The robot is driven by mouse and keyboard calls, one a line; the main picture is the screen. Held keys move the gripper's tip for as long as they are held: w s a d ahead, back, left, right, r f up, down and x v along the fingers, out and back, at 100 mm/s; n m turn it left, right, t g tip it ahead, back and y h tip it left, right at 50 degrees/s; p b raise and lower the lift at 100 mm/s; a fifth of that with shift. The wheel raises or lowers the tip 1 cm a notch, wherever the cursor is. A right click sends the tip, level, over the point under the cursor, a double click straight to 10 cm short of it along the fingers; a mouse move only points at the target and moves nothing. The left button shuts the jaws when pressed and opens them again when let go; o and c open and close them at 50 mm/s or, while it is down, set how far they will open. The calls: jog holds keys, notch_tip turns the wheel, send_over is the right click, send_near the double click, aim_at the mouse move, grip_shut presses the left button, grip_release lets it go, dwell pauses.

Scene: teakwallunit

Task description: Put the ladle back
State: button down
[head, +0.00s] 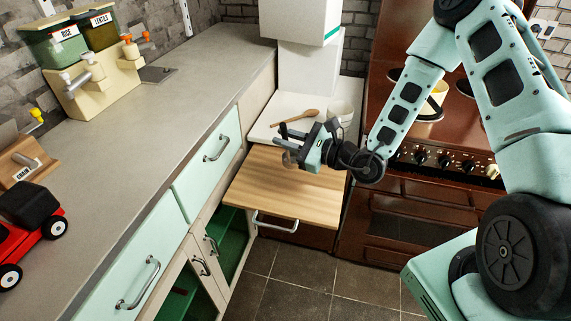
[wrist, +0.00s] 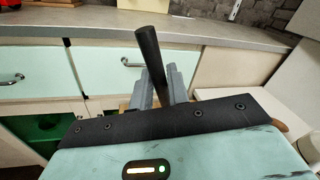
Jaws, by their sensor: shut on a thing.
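My gripper (head: 288,143) is over the back part of a pulled-out wooden board, below a wooden spoon in the head view. In the wrist view its two grey fingers (wrist: 160,88) are shut on a dark, round handle (wrist: 150,52), which I take for the ladle's. The handle sticks up beyond the fingertips and leans a little left. The ladle's bowl does not show in the wrist view. In the head view a small greyish round shape (head: 289,159) shows just under the fingers, too small to tell for sure.
The wooden board (head: 275,187) juts out between the counter (head: 190,92) and the brown stove (head: 420,190). Behind it, a white worktop holds the wooden spoon (head: 300,117) and a white mug (head: 342,108). A yellow pot (head: 436,98) stands on the stove. The board's front is bare.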

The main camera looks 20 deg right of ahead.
aim_at(288, 158)
notch_tip(288, 158, down, 6)
dwell(0.4)
jog(key=shift+f, duration=0.1)
jog(key=shift+f, duration=0.1)
jog(key=c, duration=1.3)
grip_release()
jog(key=shift+c, duration=0.2)
